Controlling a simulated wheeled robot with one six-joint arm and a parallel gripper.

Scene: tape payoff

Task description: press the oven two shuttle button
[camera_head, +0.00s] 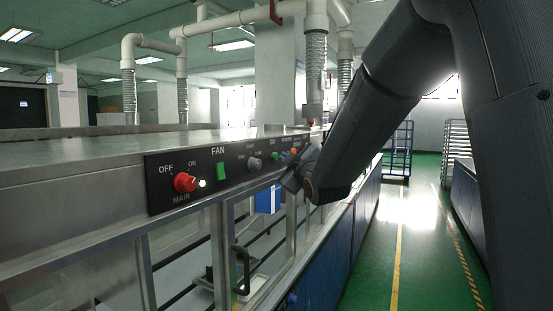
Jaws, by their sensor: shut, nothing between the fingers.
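A black control panel (235,183) runs along the front edge of a metal oven housing. It carries a red MAIN knob (185,182), a green FAN switch (222,171), a grey knob (254,163) and a small green button (274,156). Small orange and blue parts show farther along, near my gripper. Their labels are too small to read, so I cannot tell which is the oven two shuttle button. My gripper (291,181) is shut and empty, close in front of the panel's far part. I cannot tell whether it touches; it and my arm hide some of that part.
The flat metal oven top (110,155) extends behind the panel. Below are framed openings with a black handle (243,270) and blue cabinets (335,255). A green aisle (405,240) with yellow lines is clear at right. A blue rack cart (398,150) stands farther back.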

